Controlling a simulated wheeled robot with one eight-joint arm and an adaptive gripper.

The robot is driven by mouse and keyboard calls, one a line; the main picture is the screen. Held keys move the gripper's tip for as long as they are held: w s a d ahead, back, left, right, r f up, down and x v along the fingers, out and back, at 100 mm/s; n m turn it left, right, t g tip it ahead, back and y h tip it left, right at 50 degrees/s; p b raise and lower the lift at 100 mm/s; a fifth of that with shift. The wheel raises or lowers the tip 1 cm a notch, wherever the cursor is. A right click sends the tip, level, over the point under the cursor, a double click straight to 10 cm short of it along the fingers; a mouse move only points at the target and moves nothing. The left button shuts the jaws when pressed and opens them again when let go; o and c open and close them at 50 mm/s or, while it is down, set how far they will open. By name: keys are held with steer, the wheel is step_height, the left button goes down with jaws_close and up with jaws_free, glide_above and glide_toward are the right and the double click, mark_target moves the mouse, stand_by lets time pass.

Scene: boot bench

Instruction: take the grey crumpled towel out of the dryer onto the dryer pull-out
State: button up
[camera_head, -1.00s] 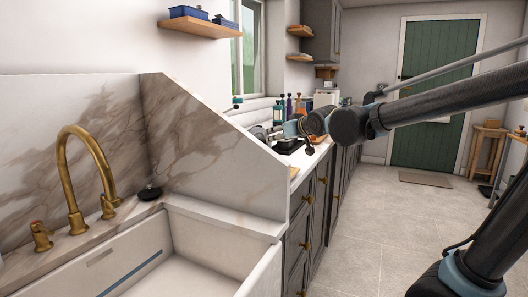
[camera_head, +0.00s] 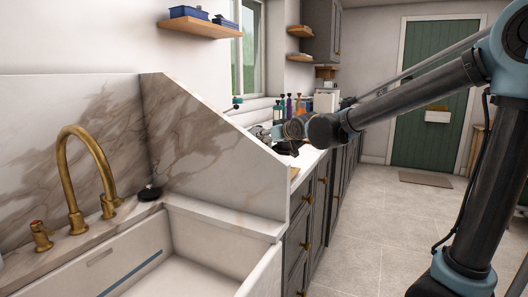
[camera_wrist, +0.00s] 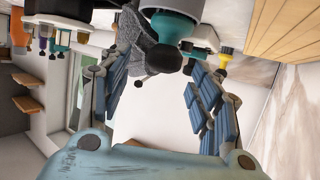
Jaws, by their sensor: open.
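My gripper (camera_head: 264,131) is over the counter just behind the sloping marble panel. In the wrist view my gripper (camera_wrist: 160,58) has its two blue-padded fingers spread apart. A dark grey, rough-looking thing (camera_wrist: 160,57) shows between and beyond the fingertips.
The marble panel (camera_head: 215,150) stands between the sink (camera_head: 190,225) and the counter. Several bottles (camera_head: 290,106) stand behind my gripper. Dark drawers (camera_head: 298,240) front the counter. The floor (camera_head: 355,230) to the right is clear.

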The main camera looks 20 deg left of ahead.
steer(key=shift+x, duration=2)
steer(key=shift+a+r, duration=0.1)
steer(key=c, duration=1.2)
